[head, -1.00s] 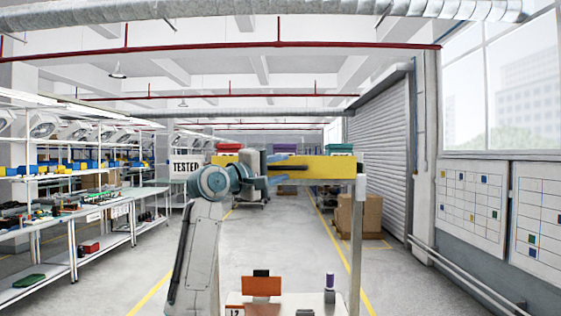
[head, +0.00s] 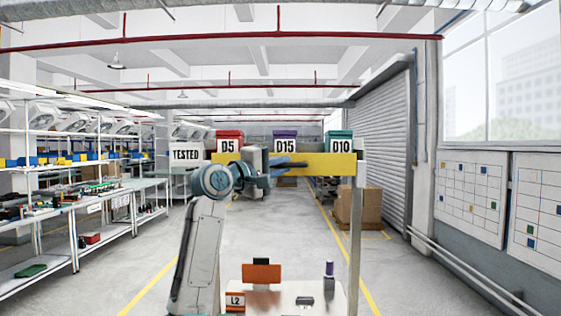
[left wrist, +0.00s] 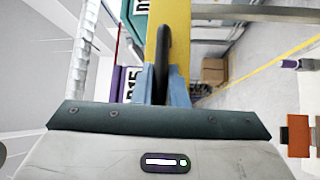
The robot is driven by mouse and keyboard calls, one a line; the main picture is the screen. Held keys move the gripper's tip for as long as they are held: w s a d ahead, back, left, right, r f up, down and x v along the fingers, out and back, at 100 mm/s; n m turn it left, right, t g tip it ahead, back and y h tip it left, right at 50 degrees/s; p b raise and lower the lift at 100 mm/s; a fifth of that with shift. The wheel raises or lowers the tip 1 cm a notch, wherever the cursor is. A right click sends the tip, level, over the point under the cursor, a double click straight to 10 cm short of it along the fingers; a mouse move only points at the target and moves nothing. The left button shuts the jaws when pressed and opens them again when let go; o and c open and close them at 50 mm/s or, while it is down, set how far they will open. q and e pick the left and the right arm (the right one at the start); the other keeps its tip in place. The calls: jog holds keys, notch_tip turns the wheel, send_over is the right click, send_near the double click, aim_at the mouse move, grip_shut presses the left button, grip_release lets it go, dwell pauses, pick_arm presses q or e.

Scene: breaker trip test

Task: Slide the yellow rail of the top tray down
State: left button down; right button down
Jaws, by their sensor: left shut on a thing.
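The yellow rail (head: 330,164) runs level across the front of the top tray, just below the labelled bins. Its dark handle (head: 288,165) shows at mid-length. My left gripper (head: 284,162) comes in from the left, with its blue fingers shut on the handle. In the left wrist view the black handle (left wrist: 163,55) stands between the blue fingers, against the yellow rail (left wrist: 180,30). My right gripper is in neither view.
Bins D5 (head: 229,142), D15 (head: 284,141) and D10 (head: 341,142) sit behind the rail. A grey post (head: 356,240) stands at the right. Below is a pale surface (head: 285,290) with an orange piece (head: 261,273) and a purple-capped item (head: 329,268).

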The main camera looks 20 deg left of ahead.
pick_arm(q)
notch_tip(320, 180, down, 3)
jog(key=shift+r, duration=0.1)
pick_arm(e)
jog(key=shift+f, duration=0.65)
pick_arm(q)
jog(key=c, duration=1.5)
grip_release()
jog(key=shift+o, duration=0.2)
jog(key=shift+w, duration=0.1)
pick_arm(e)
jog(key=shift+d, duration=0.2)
